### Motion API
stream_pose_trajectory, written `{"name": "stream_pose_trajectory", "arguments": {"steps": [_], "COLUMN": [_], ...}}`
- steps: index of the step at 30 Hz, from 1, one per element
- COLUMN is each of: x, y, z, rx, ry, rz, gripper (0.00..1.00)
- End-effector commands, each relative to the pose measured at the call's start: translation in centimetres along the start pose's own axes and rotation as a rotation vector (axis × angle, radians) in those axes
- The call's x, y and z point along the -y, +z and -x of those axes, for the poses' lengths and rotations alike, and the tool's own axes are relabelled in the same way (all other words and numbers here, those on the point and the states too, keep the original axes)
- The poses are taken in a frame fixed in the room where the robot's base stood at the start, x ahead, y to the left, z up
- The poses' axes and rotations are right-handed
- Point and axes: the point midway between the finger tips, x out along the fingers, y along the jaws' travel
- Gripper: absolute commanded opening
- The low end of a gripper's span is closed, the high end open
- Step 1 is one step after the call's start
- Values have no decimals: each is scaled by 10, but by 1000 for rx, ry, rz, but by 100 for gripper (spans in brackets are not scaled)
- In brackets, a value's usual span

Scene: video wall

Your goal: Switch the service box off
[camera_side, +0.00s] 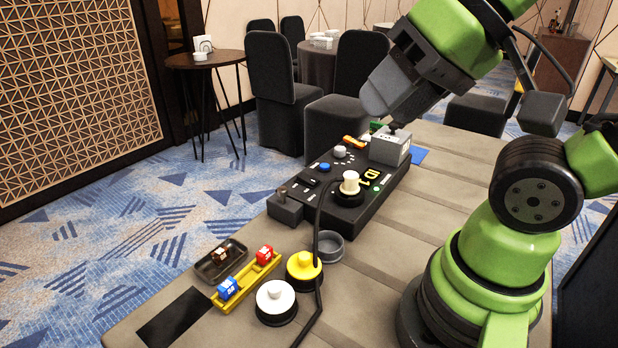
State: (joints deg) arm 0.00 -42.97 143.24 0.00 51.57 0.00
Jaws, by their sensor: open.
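A long black box (322,206) lies on the table with buttons, a round socket and yellow markings on top. A white plug with a black cable (350,183) sits in its round socket. A small grey box (390,149) stands at its far end, with a small dark part, perhaps a switch, on top (394,128). Which of them is the service box, and the switch's position, I cannot tell. My gripper (374,106) hangs just above the grey box, tilted, its fingers hard to make out. It appears empty; I cannot tell whether it touches the dark part.
In front stand a white round plug (276,299), a yellow round plug (303,268) and a grey ring (329,246). A yellow rack (246,282) holds a red and a blue block beside a dark tray (222,262). The cable runs to the front edge.

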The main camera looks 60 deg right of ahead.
Motion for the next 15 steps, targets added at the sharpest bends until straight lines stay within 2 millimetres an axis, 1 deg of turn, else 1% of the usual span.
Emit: {"name": "stream_pose_trajectory", "arguments": {"steps": [1,2,3,6,15], "x": [0,0,0,0,0], "y": [0,0,0,0,0], "z": [0,0,0,0,0], "rx": [0,0,0,0,0], "ry": [0,0,0,0,0], "rz": [0,0,0,0,0], "gripper": [36,29,20,0,0]}}
